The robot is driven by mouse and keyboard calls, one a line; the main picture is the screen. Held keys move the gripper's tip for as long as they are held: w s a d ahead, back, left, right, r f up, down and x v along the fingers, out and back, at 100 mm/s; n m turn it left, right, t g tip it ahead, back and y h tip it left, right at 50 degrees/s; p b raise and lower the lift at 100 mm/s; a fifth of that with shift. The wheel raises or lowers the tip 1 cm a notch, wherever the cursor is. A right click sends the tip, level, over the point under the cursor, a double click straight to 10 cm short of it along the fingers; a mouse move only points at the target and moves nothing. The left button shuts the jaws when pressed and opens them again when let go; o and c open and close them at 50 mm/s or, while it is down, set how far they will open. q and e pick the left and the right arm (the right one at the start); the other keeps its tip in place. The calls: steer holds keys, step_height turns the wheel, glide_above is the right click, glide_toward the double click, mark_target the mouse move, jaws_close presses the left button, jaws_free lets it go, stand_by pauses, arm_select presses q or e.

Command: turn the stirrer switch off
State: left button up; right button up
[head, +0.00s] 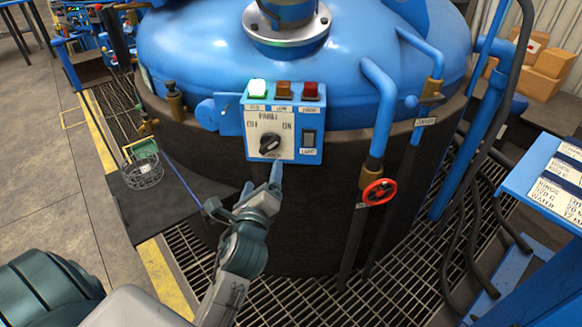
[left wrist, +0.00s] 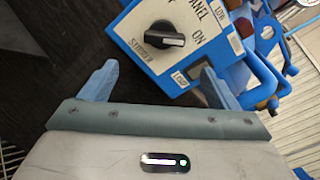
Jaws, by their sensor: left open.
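The stirrer switch is a black rotary knob (head: 269,144) on a white-faced control panel (head: 256,117) with a blue housing, fixed to the front of the blue vessel. In the left wrist view the knob (left wrist: 163,38) is turned with its pointer end toward the ON label. My left gripper (head: 262,180) is just below the panel in the head view. In the left wrist view its two blue fingers (left wrist: 160,82) stand wide apart with nothing between them, and the knob lies beyond them. My right gripper is out of view.
A lit green lamp (head: 257,89), an amber lamp (head: 284,90) and a red lamp (head: 310,90) top the panel. A red valve wheel (head: 380,192) is to the right. A wire basket (head: 142,172) is at left.

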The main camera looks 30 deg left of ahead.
mark_target(269, 148)
arm_select(q)
steer(key=x, duration=0.7)
steer(key=r+x, duration=0.1)
steer(key=x, duration=0.2)
steer(key=shift+w+a+f, duration=0.1)
steer(key=shift+w+a, duration=0.05)
steer(key=shift+w, duration=0.1)
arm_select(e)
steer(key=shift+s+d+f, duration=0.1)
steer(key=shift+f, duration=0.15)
arm_select(q)
steer(key=c, duration=1)
